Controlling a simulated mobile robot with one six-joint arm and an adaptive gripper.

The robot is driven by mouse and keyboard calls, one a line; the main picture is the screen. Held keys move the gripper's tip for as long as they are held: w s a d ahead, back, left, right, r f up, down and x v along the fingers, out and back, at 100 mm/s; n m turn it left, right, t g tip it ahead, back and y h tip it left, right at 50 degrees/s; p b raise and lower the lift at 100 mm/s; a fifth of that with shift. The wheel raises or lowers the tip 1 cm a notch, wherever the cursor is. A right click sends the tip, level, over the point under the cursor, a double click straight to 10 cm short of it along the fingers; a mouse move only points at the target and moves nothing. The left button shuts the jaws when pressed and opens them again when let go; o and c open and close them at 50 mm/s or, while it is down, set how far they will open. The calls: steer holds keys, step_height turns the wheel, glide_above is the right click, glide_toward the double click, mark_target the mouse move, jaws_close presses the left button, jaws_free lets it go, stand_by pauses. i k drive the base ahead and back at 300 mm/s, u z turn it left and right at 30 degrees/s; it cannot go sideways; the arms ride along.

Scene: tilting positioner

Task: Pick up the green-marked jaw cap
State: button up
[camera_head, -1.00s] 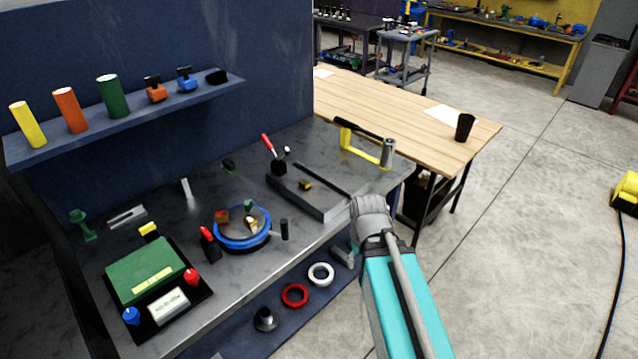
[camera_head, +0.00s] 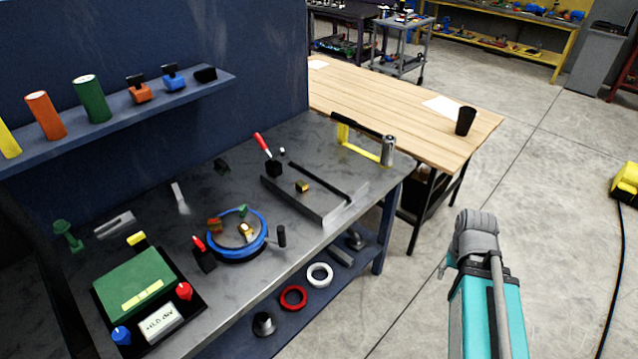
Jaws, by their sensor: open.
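A round positioner with a blue rim (camera_head: 262,243) stands on the grey bench. On its disc sit small caps: a green-marked one (camera_head: 242,210) at the back, an orange-red one (camera_head: 214,225) at the left and a gold-yellow one (camera_head: 246,231) near the middle. The green-marked piece is small, so its exact shape is hard to tell. My arm shows at the lower right, away from the positioner and beyond the bench's right side. I cannot make out my gripper; it is hidden or outside the picture.
A red-tipped black block (camera_head: 203,254) and a black post (camera_head: 282,236) flank the positioner. A green control box (camera_head: 133,280) is at the front left. A grey slotted plate (camera_head: 315,195) lies at the right. Rings (camera_head: 293,298) lie on the lower shelf. Floor is free around my arm.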

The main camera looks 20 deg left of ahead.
mark_target(300, 185)
steer(key=z, duration=1.6)
steer(key=k, duration=0.8)
steer(key=u, duration=1.9)
